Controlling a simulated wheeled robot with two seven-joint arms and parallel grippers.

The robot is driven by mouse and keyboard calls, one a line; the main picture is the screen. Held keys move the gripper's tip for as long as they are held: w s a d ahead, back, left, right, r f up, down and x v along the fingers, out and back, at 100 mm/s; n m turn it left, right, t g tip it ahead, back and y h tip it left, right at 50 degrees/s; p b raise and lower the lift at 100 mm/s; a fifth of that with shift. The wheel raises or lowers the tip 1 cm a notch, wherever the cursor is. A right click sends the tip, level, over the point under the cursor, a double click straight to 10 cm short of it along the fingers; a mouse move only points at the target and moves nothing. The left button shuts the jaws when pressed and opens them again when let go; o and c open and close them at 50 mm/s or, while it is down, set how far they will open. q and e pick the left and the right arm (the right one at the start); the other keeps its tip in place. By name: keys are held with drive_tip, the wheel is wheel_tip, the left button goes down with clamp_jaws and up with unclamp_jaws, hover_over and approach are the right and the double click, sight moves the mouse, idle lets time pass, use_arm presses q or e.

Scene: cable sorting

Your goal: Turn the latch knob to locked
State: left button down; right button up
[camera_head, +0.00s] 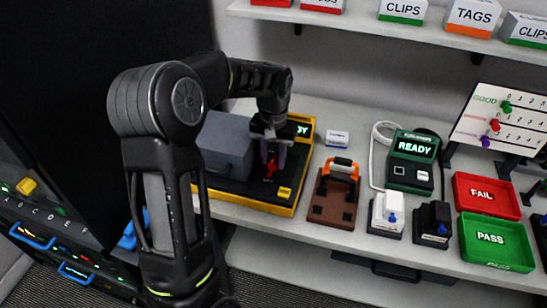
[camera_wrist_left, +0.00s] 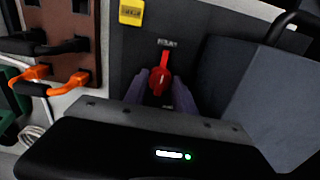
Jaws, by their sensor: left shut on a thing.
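The red latch knob (camera_head: 270,170) sits on the black top of a yellow-edged fixture (camera_head: 288,208). It also shows in the left wrist view (camera_wrist_left: 159,76), its narrow end pointing up toward a small pale label too blurred to read. My left gripper (camera_head: 272,158) reaches down from above and is shut on the knob, with a finger on each side of it. The knob's lower part is hidden between the fingers. My right gripper is not in view.
A grey box-shaped cover (camera_head: 224,145) stands on the fixture left of the knob. A brown board with an orange-handled clamp (camera_head: 334,197) is to the right. Further right are a green READY device (camera_head: 412,160), a red FAIL tray (camera_head: 486,196) and a green PASS tray (camera_head: 497,242).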

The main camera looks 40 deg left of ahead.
use_arm(q)
drive_tip(key=m, duration=1.3)
drive_tip(key=shift+m, duration=2.3)
drive_tip(key=c, duration=1)
unclamp_jaws()
drive_tip(key=shift+r, duration=0.15)
